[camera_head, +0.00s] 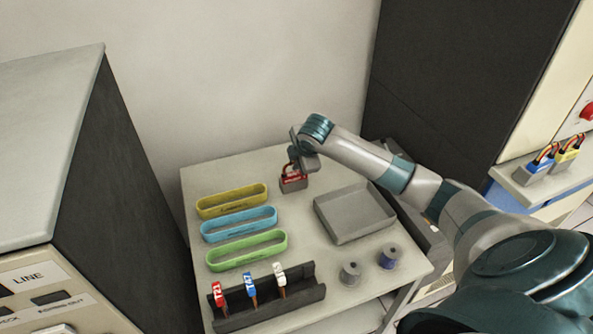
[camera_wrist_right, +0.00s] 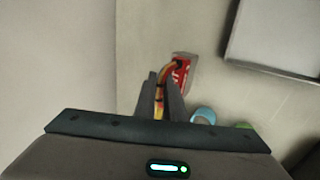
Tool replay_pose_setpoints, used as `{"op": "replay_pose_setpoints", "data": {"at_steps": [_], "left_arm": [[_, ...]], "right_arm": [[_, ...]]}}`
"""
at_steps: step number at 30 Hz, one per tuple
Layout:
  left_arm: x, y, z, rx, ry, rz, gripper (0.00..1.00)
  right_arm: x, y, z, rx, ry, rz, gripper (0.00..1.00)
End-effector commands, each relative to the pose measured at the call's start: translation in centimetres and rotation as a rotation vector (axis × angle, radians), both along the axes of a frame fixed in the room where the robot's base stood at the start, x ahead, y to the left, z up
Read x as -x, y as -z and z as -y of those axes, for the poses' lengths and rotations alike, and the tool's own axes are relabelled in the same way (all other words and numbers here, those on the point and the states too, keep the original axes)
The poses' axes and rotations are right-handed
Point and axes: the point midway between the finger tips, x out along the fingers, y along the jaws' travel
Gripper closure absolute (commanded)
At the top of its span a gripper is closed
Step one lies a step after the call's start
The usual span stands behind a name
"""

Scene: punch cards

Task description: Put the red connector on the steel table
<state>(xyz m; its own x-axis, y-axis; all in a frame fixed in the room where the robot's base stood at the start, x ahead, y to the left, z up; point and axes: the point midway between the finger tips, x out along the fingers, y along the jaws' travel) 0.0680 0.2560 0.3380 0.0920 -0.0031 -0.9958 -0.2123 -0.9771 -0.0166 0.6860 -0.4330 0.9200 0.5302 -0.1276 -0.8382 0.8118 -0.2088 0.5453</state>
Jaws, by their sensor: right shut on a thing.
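The red connector (camera_head: 293,182) has a grey lower part and coloured wires at its top. My right gripper (camera_head: 296,162) is shut on it, over the back part of the steel table (camera_head: 300,213). In the right wrist view, the fingers (camera_wrist_right: 160,98) close around the red and yellow wires, and the red connector (camera_wrist_right: 180,72) shows beyond the fingertips. I cannot tell whether the connector touches the tabletop or hangs just above it. My left gripper is not in view.
Yellow (camera_head: 232,200), blue (camera_head: 239,223) and green (camera_head: 247,250) oval trays lie left of the connector. A grey tray (camera_head: 355,213) lies to its right. A dark rack (camera_head: 270,309) with tagged items and two spools (camera_head: 350,273) stand at the front. Other connectors (camera_head: 541,160) sit on the right ledge.

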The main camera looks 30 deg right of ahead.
Motion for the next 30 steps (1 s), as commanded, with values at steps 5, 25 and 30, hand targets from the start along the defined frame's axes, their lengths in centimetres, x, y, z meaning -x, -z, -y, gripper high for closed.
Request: {"op": "replay_pose_setpoints", "data": {"at_steps": [5,25,30], "left_arm": [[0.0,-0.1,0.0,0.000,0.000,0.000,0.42],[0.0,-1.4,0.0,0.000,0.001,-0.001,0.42],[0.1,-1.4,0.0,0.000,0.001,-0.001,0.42]], "right_arm": [[0.0,0.0,0.0,-0.001,-0.001,0.001,1.00],[0.0,3.9,0.0,0.000,-0.001,0.002,1.00],[0.1,4.3,0.0,0.001,-0.001,0.000,0.88]]}}
